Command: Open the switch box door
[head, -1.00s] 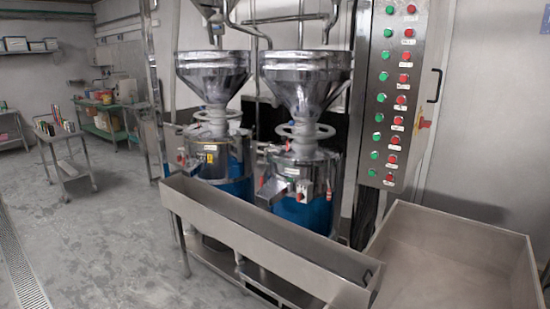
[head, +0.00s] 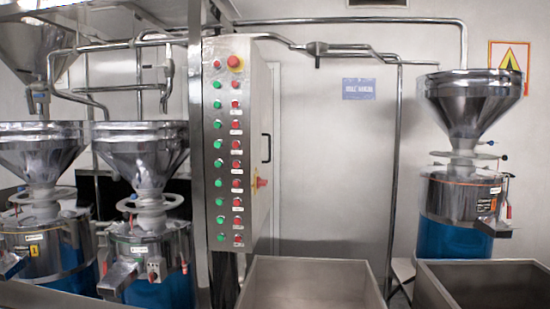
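The switch box (head: 232,145) is a tall grey metal cabinet on a post, left of the middle in the head view. Its front carries two columns of green and red buttons, with a larger red knob (head: 235,62) at the top. The door looks shut. Neither of my grippers is in view.
Two grinders with steel hoppers (head: 145,150) stand left of the box. A steel bin (head: 310,285) stands low in front and to its right. Another grinder (head: 462,170) and a dark bin (head: 480,285) are at the far right.

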